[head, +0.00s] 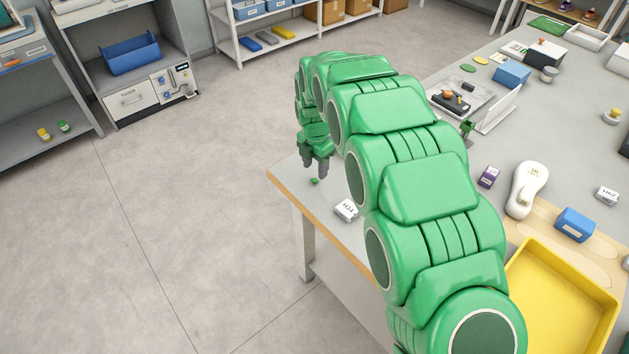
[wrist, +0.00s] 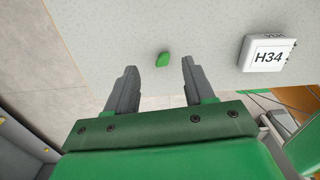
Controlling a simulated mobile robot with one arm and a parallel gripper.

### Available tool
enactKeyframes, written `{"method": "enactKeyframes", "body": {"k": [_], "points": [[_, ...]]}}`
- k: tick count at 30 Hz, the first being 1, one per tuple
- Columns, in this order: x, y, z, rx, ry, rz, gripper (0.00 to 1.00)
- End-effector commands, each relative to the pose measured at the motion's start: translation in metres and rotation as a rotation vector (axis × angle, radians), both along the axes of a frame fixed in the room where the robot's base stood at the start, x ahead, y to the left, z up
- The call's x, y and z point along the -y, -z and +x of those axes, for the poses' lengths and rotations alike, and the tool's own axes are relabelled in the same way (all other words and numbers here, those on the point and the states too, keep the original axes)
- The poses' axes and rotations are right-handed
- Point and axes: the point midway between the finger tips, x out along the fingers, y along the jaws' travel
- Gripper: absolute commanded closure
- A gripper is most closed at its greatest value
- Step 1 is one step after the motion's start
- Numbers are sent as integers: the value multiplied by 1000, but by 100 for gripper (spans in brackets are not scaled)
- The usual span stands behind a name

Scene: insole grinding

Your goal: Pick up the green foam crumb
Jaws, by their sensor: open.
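The green foam crumb (head: 314,181) is a small green lump on the grey table top, near the table's left corner. In the wrist view the crumb (wrist: 163,59) lies just beyond the fingertips, roughly midway between them. My gripper (head: 317,169) points down above the table at that corner, close over the crumb in the head view. In the wrist view my gripper (wrist: 158,72) is open, with two dark grey fingers apart and nothing between them. The exact height of the fingertips above the table is hard to tell.
A white block marked H34 (wrist: 267,53) lies right of the crumb; it also shows in the head view (head: 346,210). The table's wooden edge (head: 290,197) is close to the crumb. A yellow tray (head: 519,293) and a white insole-like form (head: 526,190) stand farther right.

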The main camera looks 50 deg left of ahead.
Motion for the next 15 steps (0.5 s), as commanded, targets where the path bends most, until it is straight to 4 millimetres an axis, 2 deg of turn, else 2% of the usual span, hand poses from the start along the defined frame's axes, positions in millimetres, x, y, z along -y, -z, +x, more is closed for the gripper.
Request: {"method": "enactKeyframes", "body": {"k": [7, 15], "points": [[3, 34, -3, -2, -1, -4, 47], [3, 39, -2, -1, 0, -2, 47]]}}
